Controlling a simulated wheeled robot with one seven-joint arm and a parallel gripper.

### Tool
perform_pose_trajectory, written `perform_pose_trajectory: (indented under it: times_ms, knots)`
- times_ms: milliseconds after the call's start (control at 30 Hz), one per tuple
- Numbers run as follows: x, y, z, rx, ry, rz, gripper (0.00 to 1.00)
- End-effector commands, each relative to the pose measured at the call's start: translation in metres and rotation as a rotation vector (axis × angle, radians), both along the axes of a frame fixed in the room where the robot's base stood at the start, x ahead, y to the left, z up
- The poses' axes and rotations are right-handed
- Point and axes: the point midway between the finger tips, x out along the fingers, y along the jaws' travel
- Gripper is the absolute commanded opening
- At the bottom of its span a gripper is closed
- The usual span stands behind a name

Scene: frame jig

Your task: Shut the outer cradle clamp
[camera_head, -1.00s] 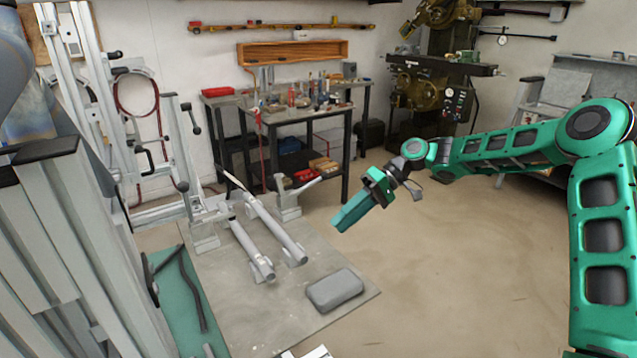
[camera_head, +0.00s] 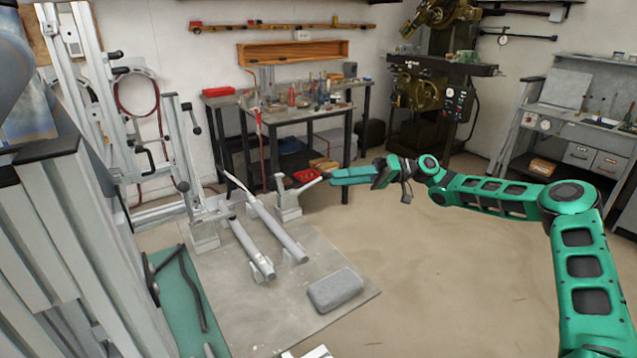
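Two grey cradle stands stand at the back of the grey floor plate. The right cradle clamp (camera_head: 288,207), farther from the upright frame and apparently the outer one, has a lever (camera_head: 311,184) slanting up to the right.
Two grey tubes (camera_head: 272,229) lie on the floor plate (camera_head: 250,310), with a grey block (camera_head: 335,289) at its front right. A tall aluminium frame (camera_head: 92,90) stands at left. A workbench (camera_head: 300,115) is behind the cradles. The floor at right is clear.

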Motion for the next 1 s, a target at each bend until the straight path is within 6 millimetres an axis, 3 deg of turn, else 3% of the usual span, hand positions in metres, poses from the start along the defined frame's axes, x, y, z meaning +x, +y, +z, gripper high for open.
perform_pose_trajectory:
  times_ms: [200,400,833,967,1000]
  knots:
    - [-0.009,0.039,0.0,-0.001,0.0,0.002,0.27]
    - [-0.015,0.063,0.0,-0.002,0.0,0.001,0.27]
    - [-0.016,0.071,0.0,-0.001,-0.001,-0.001,0.27]
    - [-0.016,0.071,0.0,-0.002,0.0,-0.001,0.0]
    - [-0.016,0.071,0.0,-0.002,0.001,-0.001,0.0]
